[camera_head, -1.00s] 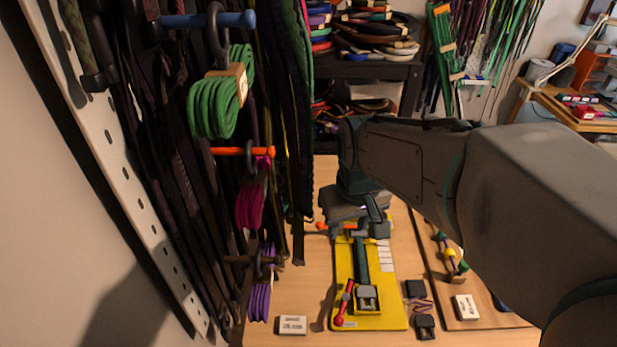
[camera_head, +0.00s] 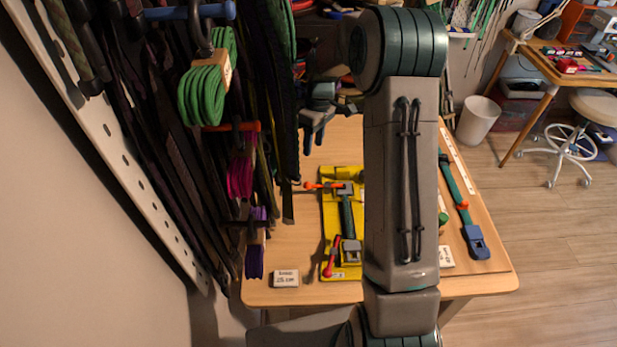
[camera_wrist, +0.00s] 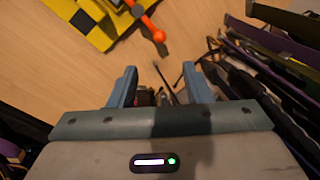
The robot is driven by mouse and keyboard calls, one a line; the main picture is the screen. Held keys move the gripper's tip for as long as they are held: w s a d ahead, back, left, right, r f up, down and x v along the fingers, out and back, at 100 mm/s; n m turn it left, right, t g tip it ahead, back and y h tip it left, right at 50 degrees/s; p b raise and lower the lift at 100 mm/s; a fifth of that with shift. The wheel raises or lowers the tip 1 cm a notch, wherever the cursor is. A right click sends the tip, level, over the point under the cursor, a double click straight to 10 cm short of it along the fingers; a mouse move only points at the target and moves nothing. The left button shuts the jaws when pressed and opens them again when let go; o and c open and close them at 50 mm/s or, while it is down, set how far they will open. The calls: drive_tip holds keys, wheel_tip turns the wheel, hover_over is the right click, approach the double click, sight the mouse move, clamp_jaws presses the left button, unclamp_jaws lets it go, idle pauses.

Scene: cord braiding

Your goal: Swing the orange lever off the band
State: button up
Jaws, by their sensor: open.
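The orange lever (camera_head: 322,186) is at the upper end of the yellow board (camera_head: 328,225). It points left, past the board's left edge, from a grey clamp block (camera_head: 344,188). The dark green band (camera_head: 347,218) runs down the board from that block to a grey buckle (camera_head: 350,250). In the wrist view the lever (camera_wrist: 145,18) shows with its round orange end beyond my fingers. My gripper (camera_head: 312,136) is open and empty, above and behind the lever, apart from it. Its two blue-grey fingers also show in the wrist view (camera_wrist: 160,80).
A red lever (camera_head: 332,258) lies at the board's lower left. Hanging straps and cords, with a green bundle (camera_head: 206,90), crowd the left. A white label block (camera_head: 286,278) sits at the table's front. My arm hides the board's right side.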

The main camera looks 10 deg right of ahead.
drive_tip(key=p, duration=0.2)
approach(325, 187)
drive_tip(key=a+f, duration=0.4)
drive_tip(key=f, duration=0.1)
drive_tip(key=a+f, duration=0.2)
drive_tip(key=shift+w+f, duration=0.3)
drive_tip(key=shift+f, duration=0.1)
clamp_jaws()
